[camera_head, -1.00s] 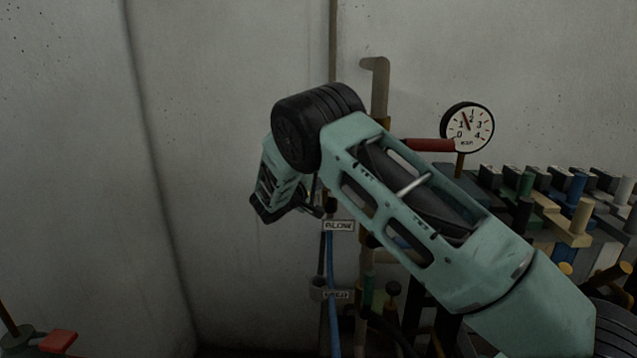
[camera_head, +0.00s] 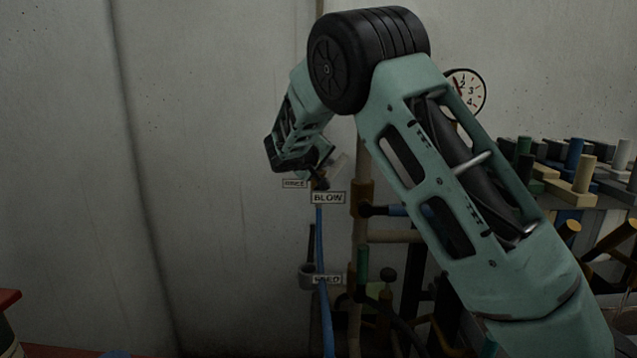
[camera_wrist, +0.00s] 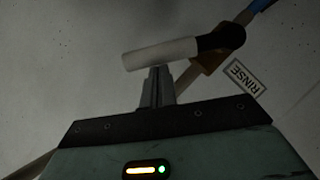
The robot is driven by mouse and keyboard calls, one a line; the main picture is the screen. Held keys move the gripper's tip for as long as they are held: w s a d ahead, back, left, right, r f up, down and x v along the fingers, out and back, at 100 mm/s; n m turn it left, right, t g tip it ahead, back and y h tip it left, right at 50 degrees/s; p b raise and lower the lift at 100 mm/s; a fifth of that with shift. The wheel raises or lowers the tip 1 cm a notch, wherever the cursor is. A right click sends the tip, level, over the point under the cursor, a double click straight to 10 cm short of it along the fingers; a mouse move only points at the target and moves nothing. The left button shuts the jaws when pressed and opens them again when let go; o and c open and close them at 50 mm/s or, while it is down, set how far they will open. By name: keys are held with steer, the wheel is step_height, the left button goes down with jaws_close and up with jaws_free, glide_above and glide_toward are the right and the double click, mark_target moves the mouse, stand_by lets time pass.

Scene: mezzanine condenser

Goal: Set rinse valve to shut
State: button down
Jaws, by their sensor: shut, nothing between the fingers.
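The rinse valve's lever shows in the wrist view as a pale grip (camera_wrist: 160,54) on a black hub (camera_wrist: 229,37), with a brass-coloured body (camera_wrist: 206,64) behind it. A tilted RINSE label (camera_wrist: 245,77) is beside it. My gripper (camera_wrist: 157,72) is shut and empty, its fingertips at the lower edge of the pale grip near its middle. I cannot tell whether they touch it. In the head view the pale grip (camera_head: 339,164) is mostly hidden by my gripper, and a small label (camera_head: 295,184), probably RINSE, hangs just left.
A BLOW label (camera_head: 328,198) and a blue hose (camera_head: 319,245) are just below my wrist. Lower is another label (camera_head: 327,279). Brown pipes and a blue-handled valve (camera_head: 395,211) stand right. A gauge (camera_head: 466,93) is partly behind my arm. The left wall side is clear.

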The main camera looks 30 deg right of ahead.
mark_target(339, 168)
steer(key=d+f+m+y+b, duration=0.1)
steer(key=b, duration=0.2)
steer(key=s+d+m+b, duration=0.1)
steer(key=b, duration=0.2)
steer(key=shift+s+d+f+y, duration=0.2)
steer(key=shift+s+f+y, duration=0.05)
steer(key=shift+f+y, duration=0.15)
steer(key=s+d+f+m+t+y+b, duration=0.1)
steer(key=y+b, duration=0.1)
steer(key=b, duration=0.3)
steer(key=shift+s+d+m, duration=0.1)
steer(key=shift+d+m, duration=0.25)
steer(key=shift+m, duration=0.05)
